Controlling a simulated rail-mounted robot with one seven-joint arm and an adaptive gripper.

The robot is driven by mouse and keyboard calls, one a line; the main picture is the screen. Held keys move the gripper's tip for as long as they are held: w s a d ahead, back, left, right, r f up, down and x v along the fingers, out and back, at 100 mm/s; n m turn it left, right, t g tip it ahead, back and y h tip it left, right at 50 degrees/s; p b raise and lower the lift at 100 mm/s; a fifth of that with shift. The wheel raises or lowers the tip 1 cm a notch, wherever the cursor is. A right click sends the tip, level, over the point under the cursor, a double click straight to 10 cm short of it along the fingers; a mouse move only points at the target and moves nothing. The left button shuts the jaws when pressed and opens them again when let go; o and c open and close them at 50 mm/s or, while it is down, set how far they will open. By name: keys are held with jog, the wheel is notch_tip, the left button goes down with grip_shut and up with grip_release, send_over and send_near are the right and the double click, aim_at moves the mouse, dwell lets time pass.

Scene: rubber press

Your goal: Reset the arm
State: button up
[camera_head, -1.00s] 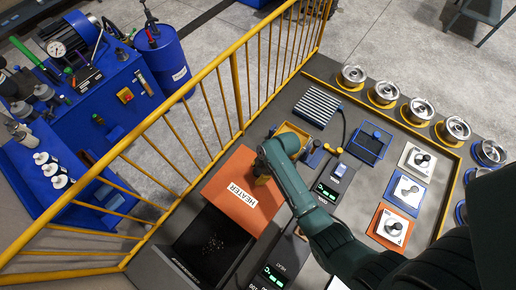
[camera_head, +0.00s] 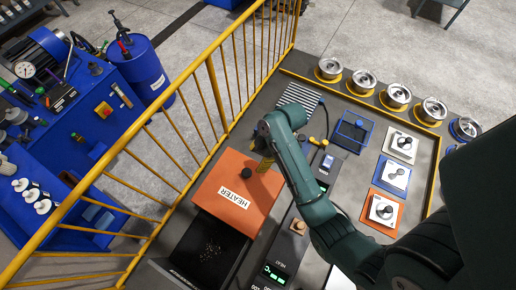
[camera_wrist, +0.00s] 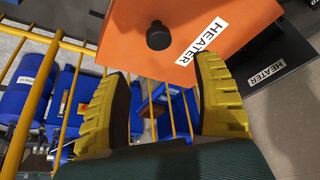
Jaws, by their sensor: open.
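My gripper (camera_head: 264,160) is over the right back edge of the orange heater lid (camera_head: 225,180) in the head view. Its yellow fingers (camera_wrist: 165,95) stand wide apart in the wrist view, with nothing held between them. The orange lid (camera_wrist: 185,30) with its black knob (camera_wrist: 158,36) and HEATER label lies beyond the fingertips there. In the head view the knob (camera_head: 246,174) is clear of the gripper. My dark green arm reaches in from the lower right and hides part of the bench.
Yellow railing (camera_head: 215,90) runs close on the left. White, blue and orange switch blocks (camera_head: 384,208) stand right of my arm. Several metal cups (camera_head: 397,95) line the back right. A control panel (camera_head: 272,275) is near.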

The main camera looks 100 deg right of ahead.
jog(key=shift+r, duration=0.1)
dwell(0.5)
